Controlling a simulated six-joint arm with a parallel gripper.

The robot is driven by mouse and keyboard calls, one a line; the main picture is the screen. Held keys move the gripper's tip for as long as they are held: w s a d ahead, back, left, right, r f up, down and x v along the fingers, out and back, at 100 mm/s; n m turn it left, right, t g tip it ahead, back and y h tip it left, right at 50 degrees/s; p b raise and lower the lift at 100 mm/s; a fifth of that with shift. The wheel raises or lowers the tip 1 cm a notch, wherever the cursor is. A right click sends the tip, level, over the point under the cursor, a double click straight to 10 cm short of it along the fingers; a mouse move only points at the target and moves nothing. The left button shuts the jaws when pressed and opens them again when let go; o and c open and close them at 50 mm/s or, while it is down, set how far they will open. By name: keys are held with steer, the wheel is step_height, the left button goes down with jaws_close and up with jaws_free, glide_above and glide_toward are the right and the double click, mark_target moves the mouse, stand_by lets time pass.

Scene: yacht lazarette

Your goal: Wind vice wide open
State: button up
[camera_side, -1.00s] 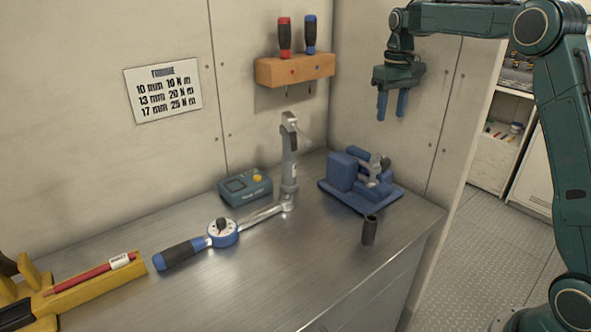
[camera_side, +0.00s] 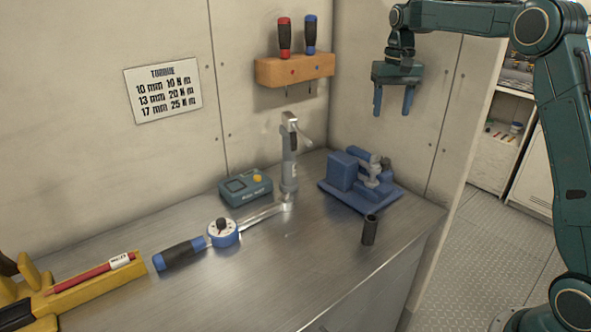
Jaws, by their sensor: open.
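The blue vice (camera_side: 345,171) stands on its blue base plate at the right back of the steel bench. Its grey metal screw parts (camera_side: 376,172) show on its right side. The vice's jaw gap is too small to make out from here. My gripper (camera_side: 392,106) hangs in the air above and a little right of the vice, pointing down. Its two blue fingers are apart with nothing between them. It touches nothing.
A dark upright cylinder (camera_side: 369,230) stands in front of the vice. A grey post (camera_side: 289,155), torque wrench (camera_side: 222,232) and teal box (camera_side: 245,187) are to the left. A wooden rack (camera_side: 295,69) with two screwdrivers is on the wall.

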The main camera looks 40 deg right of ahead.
mark_target(383, 159)
steer(key=shift+f+m, duration=0.2)
steer(key=shift+m, duration=6.9)
steer(key=shift+f, duration=0.1)
step_height(383, 159, down, 14)
steer(key=shift+r, duration=0.2)
steer(key=c, duration=1)
